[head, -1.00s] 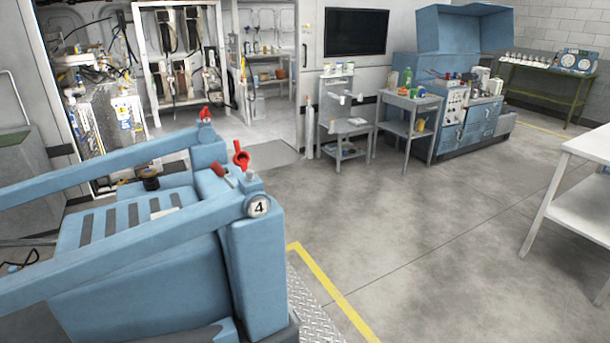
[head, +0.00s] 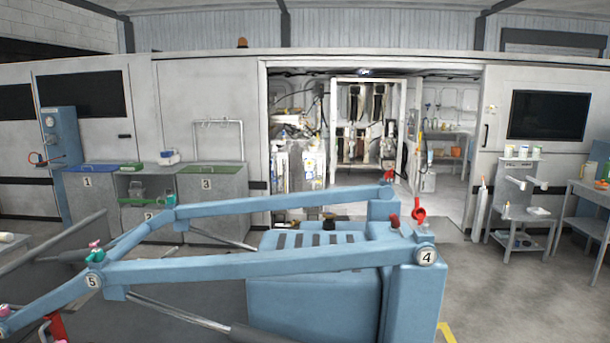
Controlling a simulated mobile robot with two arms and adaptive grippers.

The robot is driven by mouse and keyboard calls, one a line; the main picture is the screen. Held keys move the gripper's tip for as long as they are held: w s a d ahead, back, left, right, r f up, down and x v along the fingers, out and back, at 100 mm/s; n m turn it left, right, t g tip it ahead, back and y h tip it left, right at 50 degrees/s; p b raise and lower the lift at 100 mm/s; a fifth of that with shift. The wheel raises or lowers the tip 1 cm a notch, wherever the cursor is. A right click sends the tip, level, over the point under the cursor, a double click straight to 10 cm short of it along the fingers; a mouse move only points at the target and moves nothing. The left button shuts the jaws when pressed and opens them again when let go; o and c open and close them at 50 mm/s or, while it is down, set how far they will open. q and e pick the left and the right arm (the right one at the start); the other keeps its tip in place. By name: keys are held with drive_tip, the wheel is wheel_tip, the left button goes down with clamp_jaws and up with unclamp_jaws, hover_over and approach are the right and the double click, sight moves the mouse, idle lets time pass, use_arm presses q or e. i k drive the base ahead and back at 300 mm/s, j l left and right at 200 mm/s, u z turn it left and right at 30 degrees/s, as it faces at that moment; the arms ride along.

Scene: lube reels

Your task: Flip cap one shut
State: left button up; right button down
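Neither of my grippers is in the head view. No cap marked one can be made out. A blue machine with two long lift arms (head: 260,268) fills the middle front. Another red fitting (head: 389,175) tops the far arm's right end.
A blue-topped cabinet marked 1 (head: 87,182) and a green-topped one marked 3 (head: 206,184) stand at the back left. An open doorway shows hose reels (head: 362,135) inside. Grey carts (head: 517,205) stand at the right. Floor at the right front is clear.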

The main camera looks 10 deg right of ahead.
sight(389, 177)
drive_tip(key=l+u, duration=0.35)
drive_tip(key=l, duration=0.25)
drive_tip(key=l+u, duration=0.4)
drive_tip(key=l, duration=0.2)
drive_tip(key=k+l+u, duration=0.15)
drive_tip(key=l+u, duration=0.2)
drive_tip(key=l, duration=0.25)
